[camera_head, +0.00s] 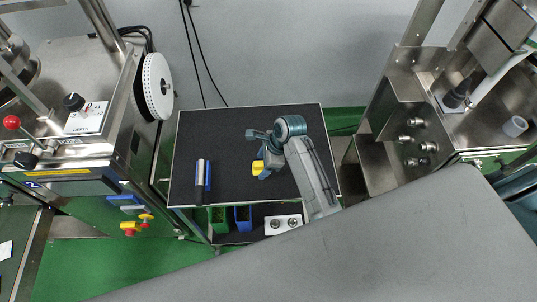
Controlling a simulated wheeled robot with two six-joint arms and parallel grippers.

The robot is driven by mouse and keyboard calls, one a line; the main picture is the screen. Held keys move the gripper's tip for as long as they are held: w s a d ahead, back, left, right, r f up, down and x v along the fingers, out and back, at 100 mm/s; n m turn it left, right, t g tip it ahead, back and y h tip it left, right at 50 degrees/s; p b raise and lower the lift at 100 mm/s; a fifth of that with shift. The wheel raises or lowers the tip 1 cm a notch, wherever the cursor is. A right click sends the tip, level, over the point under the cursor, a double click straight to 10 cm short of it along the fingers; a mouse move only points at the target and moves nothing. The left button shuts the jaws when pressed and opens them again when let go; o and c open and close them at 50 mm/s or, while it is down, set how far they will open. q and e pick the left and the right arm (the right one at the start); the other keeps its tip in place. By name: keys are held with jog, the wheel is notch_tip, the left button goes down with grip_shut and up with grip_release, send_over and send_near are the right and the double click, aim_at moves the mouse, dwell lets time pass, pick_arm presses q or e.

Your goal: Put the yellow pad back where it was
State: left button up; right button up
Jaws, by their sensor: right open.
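The yellow pad (258,167) lies on the dark top of the small table (225,125), a little right of its middle. My right gripper (256,150) is open, just above and beside the pad, and partly covers it. I cannot tell whether the fingers touch the pad. My right arm reaches in from the lower right. My left gripper is not in view.
A blue and silver tool (202,175) with a dark end lies on the table's left part. Below are a green bin (219,220), a blue bin (243,218) and a white box (283,224). Machines stand left (75,140) and right (400,125).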

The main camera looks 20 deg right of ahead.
jog(key=b+v, duration=0.2)
jog(key=v, duration=0.9)
jog(key=shift+b, duration=0.4)
